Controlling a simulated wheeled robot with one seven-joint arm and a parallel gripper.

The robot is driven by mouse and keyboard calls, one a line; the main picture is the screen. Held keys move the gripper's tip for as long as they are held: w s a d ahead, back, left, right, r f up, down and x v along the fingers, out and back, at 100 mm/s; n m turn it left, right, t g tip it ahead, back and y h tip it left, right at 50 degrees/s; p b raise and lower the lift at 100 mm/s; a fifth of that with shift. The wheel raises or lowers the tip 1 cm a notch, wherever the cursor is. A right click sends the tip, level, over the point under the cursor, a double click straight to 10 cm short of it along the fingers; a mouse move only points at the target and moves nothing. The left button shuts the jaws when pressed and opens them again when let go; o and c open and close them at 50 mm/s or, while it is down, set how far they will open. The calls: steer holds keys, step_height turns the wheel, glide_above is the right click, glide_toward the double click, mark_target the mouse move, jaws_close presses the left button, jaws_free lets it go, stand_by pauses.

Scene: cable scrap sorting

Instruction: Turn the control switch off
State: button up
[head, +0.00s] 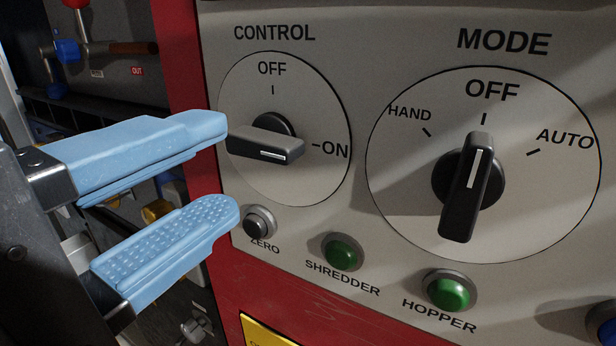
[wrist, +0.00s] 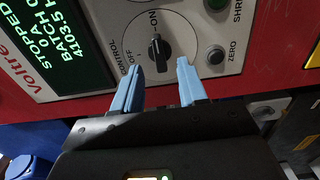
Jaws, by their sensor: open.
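The control switch (head: 266,146) is a black knob on a round dial marked CONTROL, and its white line points right at ON. In the wrist view the control switch (wrist: 159,52) has its pointer up at ON, with OFF at the lower left. My gripper (head: 227,167) has blue padded fingers, open and empty, one above the other in the head view. The fingertips are at the dial's left edge, with the knob level between them. In the wrist view my gripper (wrist: 159,66) has a finger to each side, below the knob. I cannot tell whether they touch it.
A larger MODE knob (head: 466,187), at OFF, stands right of it. Below are a ZERO button (head: 258,221) close to the lower finger, and green SHREDDER (head: 342,251) and HOPPER (head: 450,291) buttons. A green-lettered display (wrist: 47,38) is left in the wrist view.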

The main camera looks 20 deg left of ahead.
mark_target(250, 150)
steer(key=shift+w, duration=0.5)
steer(key=shift+w+d+p, duration=0.15)
steer(key=shift+w+p, duration=0.6)
steer(key=shift+w, duration=0.75)
jaws_close()
